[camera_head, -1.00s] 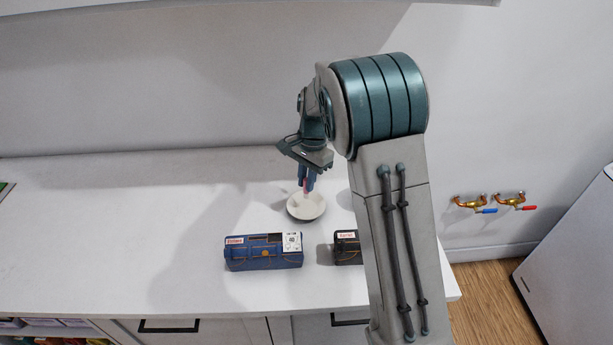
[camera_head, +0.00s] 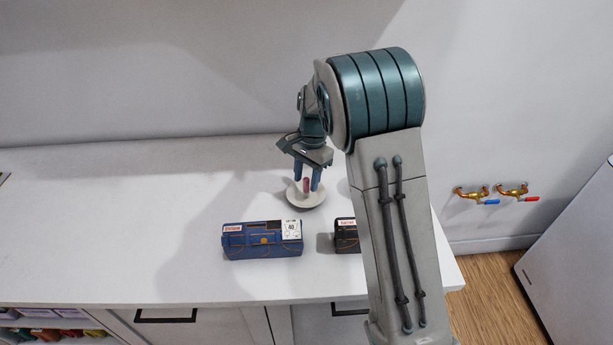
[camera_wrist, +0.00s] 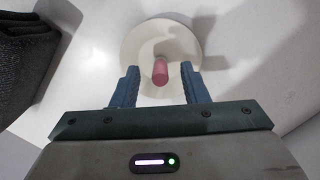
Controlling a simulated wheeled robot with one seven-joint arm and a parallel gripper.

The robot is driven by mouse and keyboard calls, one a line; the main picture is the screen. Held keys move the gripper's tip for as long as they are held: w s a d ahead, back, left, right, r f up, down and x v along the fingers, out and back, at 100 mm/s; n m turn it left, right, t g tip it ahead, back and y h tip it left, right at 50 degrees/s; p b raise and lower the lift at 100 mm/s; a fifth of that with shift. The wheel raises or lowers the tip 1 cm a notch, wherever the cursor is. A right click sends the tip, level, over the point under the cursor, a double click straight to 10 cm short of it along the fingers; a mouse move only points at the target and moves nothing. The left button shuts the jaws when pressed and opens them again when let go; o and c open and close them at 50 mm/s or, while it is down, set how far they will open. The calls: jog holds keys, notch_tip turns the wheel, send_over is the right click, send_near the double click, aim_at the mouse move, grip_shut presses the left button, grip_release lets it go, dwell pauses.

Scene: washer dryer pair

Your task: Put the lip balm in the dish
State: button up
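The lip balm (camera_head: 306,186) is a small pink tube. In the wrist view the lip balm (camera_wrist: 160,72) stands within the outline of the round white dish (camera_wrist: 135,45), between my fingers with a gap on each side. The dish (camera_head: 296,200) lies on the counter in the head view. My gripper (camera_head: 306,188) points down over the dish, fingers apart. In the wrist view my gripper (camera_wrist: 160,88) is open and not touching the lip balm. The lip balm's lower end seems to be at the dish, though contact is hard to make out.
A blue box (camera_head: 262,240) stands on the counter in front of the dish. A dark box (camera_head: 346,235) stands to its right, partly behind my arm. The white counter (camera_head: 110,225) is clear on the left. Taps (camera_head: 490,193) are on the wall at right.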

aim_at(307, 179)
jog(key=shift+r, duration=0.1)
dwell(0.3)
notch_tip(307, 179, up, 7)
jog(key=p, duration=0.5)
jog(key=s+d+r+n+t, duration=0.1)
jog(key=s+d+r+n, duration=0.1)
jog(key=s+d+r, duration=0.3)
jog(key=s+d+r+n+t+b, duration=0.1)
jog(key=s+r+n, duration=0.1)
jog(key=s, duration=0.5)
jog(key=s+d+r+n+t, duration=0.1)
jog(key=s+d+r+n, duration=0.1)
jog(key=s+d+r, duration=0.3)
jog(key=s+f+n+t+h, duration=0.1)
jog(key=s+f+n+t, duration=0.1)
jog(key=s, duration=0.8)
jog(key=shift+d+n+b, duration=0.15)
jog(key=shift+n+b, duration=0.25)
jog(key=shift+n, duration=0.1)
